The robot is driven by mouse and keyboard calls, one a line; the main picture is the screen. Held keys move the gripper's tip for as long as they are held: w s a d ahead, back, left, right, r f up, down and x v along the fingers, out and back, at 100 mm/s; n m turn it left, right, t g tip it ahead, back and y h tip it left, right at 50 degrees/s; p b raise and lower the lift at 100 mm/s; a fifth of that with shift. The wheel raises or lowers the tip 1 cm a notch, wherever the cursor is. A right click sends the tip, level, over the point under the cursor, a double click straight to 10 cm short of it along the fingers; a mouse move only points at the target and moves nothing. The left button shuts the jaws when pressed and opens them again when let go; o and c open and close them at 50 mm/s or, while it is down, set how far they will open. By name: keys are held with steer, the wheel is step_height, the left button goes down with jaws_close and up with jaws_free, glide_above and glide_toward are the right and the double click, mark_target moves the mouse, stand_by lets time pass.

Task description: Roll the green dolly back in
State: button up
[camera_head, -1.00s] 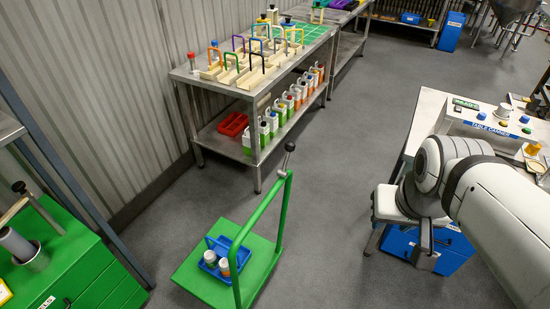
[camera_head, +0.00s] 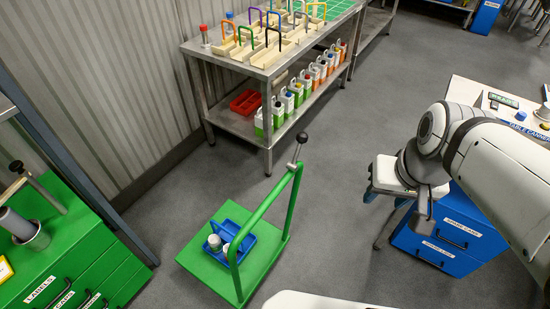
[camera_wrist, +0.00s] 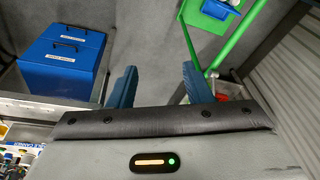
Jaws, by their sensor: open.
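The green dolly (camera_head: 208,273) stands on the grey floor, left of centre in the head view. It has a flat green deck and a tall green hoop handle topped by a lever with a black knob (camera_head: 302,137). A blue tote (camera_head: 243,248) with white containers in it rests on the deck. The dolly also shows in the wrist view (camera_wrist: 229,50) at the upper right. My gripper (camera_wrist: 160,85) is open and empty, its two blue fingers apart over the floor. In the head view it is to the right of the dolly, clear of it.
A steel bench (camera_head: 266,71) with bottles on its lower shelf stands behind the dolly. Green drawers (camera_head: 75,262) are at the left. A blue drawer unit (camera_head: 455,226) sits under the right-hand table. Open floor lies between the dolly and the blue unit.

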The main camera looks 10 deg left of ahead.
steer(key=w+a+f+g+y+b, duration=0.2)
steer(key=a+f+g+y+b, duration=0.15)
steer(key=a+f+b, duration=0.45)
steer(key=w+a+f+g+y+b, duration=0.2)
steer(key=a+f+y+b, duration=0.3)
steer(key=f, duration=0.5)
steer(key=w+a+f+m+t+y+b, duration=0.1)
steer(key=w+a+f+t+y+b, duration=0.2)
steer(key=w+a+f+y+b, duration=0.55)
steer(key=shift+h, duration=0.9)
steer(key=a+f, duration=0.1)
steer(key=a+p, duration=0.1)
steer(key=a, duration=0.1)
steer(key=w+a+f, duration=0.1)
steer(key=a, duration=0.1)
steer(key=shift+w+a+f, duration=0.1)
steer(key=shift+f, duration=0.2)
steer(key=shift+c, duration=0.6)
jaws_close()
